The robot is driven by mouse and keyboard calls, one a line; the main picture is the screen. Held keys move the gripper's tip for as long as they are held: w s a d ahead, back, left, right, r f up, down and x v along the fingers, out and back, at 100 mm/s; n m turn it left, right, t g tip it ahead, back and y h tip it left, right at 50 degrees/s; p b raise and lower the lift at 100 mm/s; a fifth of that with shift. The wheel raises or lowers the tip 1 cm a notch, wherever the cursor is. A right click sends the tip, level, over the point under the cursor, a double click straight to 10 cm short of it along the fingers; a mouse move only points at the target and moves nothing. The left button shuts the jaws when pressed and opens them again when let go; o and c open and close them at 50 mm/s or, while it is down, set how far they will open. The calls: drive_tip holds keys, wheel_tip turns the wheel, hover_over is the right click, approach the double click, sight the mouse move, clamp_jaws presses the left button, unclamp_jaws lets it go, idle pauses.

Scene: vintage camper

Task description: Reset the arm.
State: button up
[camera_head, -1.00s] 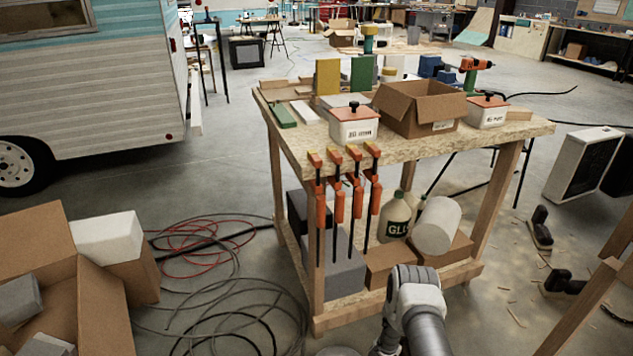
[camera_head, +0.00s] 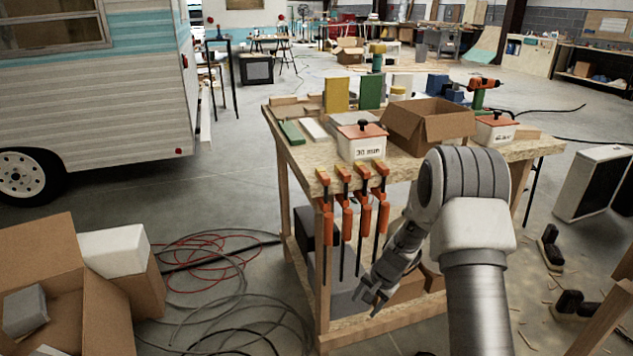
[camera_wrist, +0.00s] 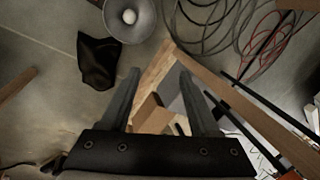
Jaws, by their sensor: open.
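My gripper (camera_head: 375,299) hangs low in front of the wooden workbench (camera_head: 292,158), fingers pointing down and to the left, beside the lower shelf. In the wrist view my gripper (camera_wrist: 158,90) shows two dark fingers spread apart with nothing between them. The bench's lower wood and a cardboard box (camera_wrist: 152,116) lie beyond the fingers.
Several orange clamps (camera_head: 328,215) hang on the bench's front edge near my gripper. On top stand lidded white containers (camera_head: 362,148) and an open cardboard box (camera_head: 432,128). Hoses and cables (camera_head: 215,265) lie on the floor at left. A round lamp-like thing (camera_wrist: 130,18) is on the floor.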

drive_tip(key=s+a+r+n+t, duration=0.15)
drive_tip(key=s+r, duration=0.35)
drive_tip(key=r, duration=0.7)
drive_tip(key=s+r+n, duration=0.3)
drive_tip(key=s+r, duration=0.2)
drive_tip(key=r, duration=0.8)
drive_tip(key=s+d+r+n+t+h, duration=0.15)
drive_tip(key=s+r, duration=0.35)
drive_tip(key=s, duration=0.5)
drive_tip(key=s+d+r+n+h, duration=0.15)
drive_tip(key=s+r, duration=0.35)
drive_tip(key=s, duration=0.6)
wheel_tip(320, 180, up, 19)
drive_tip(key=p, duration=1.9)
drive_tip(key=shift+w+a+r+n+p, duration=0.2)
drive_tip(key=shift+a+n+p, duration=0.1)
drive_tip(key=shift+n+p, duration=0.15)
drive_tip(key=shift+f, duration=0.1)
drive_tip(key=shift+c, duration=1)
drive_tip(key=shift+a, duration=0.2)
